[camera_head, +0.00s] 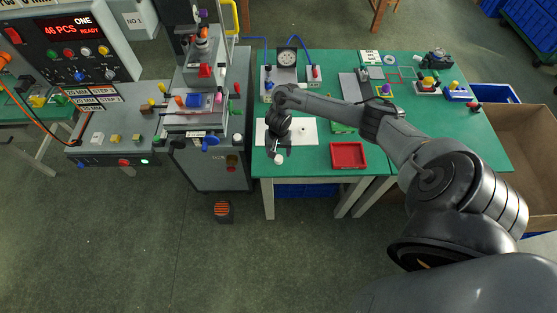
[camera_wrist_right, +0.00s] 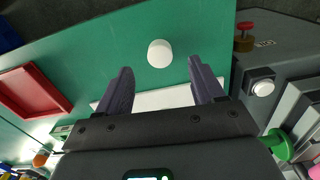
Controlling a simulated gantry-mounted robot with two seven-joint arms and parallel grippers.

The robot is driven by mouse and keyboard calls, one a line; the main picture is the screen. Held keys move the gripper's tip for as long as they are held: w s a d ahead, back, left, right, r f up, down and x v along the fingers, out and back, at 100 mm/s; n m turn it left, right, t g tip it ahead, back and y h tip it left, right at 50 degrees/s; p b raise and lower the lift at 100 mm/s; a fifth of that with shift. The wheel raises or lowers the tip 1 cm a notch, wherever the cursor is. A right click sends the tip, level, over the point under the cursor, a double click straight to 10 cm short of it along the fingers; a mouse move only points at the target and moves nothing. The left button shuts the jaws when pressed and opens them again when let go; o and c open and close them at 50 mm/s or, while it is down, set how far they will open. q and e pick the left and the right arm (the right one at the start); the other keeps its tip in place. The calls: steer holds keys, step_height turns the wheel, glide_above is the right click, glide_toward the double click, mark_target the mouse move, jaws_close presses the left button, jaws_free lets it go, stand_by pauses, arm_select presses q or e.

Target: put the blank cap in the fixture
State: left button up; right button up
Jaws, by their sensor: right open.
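The blank cap is a small white round piece (camera_head: 278,160) near the front edge of the green table. It also shows in the right wrist view (camera_wrist_right: 160,53), just beyond my fingertips and between their lines. My right gripper (camera_head: 279,151) is above the table beside the cap; its two dark fingers (camera_wrist_right: 163,75) are apart with nothing between them. The fixture appears to be the blue block (camera_head: 197,101) on the pad printer, under its head; its seat is too small to make out. My left gripper is in no view.
A white sheet (camera_head: 301,131) lies under my gripper. A red tray (camera_head: 348,155) lies to its right. A dial gauge (camera_head: 287,57) stands at the back of the table.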

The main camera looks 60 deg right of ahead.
mark_target(279, 158)
step_height(279, 158, down, 5)
steer(key=shift+d+b, duration=0.15)
steer(key=shift+b, duration=0.75)
steer(key=c, duration=1.1)
